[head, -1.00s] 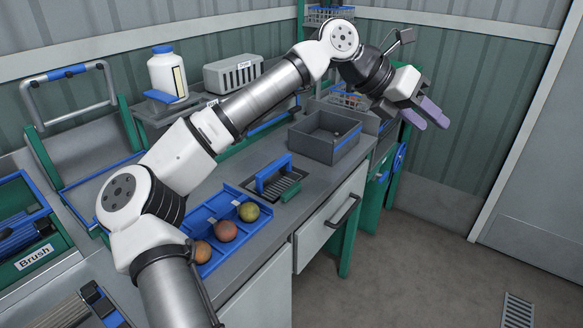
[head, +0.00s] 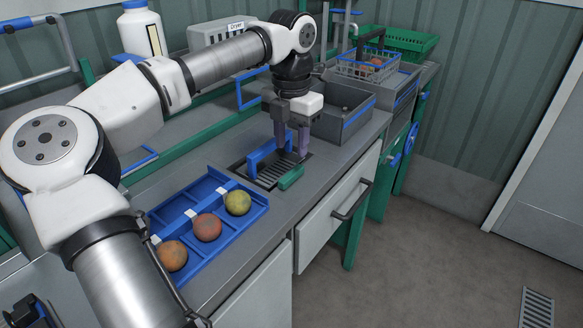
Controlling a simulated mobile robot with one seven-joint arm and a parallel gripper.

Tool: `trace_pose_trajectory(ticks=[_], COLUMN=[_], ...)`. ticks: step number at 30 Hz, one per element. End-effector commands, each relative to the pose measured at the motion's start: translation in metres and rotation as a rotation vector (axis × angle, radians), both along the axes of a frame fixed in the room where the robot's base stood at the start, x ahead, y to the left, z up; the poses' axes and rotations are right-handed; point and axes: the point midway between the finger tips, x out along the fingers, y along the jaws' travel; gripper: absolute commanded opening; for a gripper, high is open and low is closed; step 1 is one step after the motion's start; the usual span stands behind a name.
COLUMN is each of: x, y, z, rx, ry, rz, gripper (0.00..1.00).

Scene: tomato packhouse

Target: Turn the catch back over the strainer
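The strainer (head: 268,176) is a dark slotted grate set in the grey counter, with a blue bar handle (head: 262,157) standing over its back left side. A short green piece, which looks like the catch (head: 291,177), lies at the strainer's front right edge. I cannot tell how far it overlaps the grate. My gripper (head: 291,153) points down over the strainer's back right part, close to the handle's right end. Its two purple fingers are apart with nothing seen between them. Whether they touch anything is unclear.
A blue tray (head: 238,222) with three tomatoes stands front left of the strainer. A grey open bin (head: 357,122) is just behind right. A wire basket (head: 368,68) stands farther back. A drawer handle (head: 352,200) juts from the counter front.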

Motion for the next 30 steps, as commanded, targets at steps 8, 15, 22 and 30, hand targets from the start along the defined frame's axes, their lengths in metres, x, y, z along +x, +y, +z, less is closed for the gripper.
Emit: trace_pose_trajectory(ticks=[8,15,22,30], x=[0.000,0.000,0.000,0.000], y=[0.000,0.000,0.000,-0.001], z=[-0.053,-0.073,-0.075,-0.074], rx=[-0.002,-0.001,-0.001,-0.001], ry=[0.001,0.000,0.000,0.000], rz=[-0.001,0.000,-0.001,-0.001], gripper=[0.40,0.40,0.40,0.12])
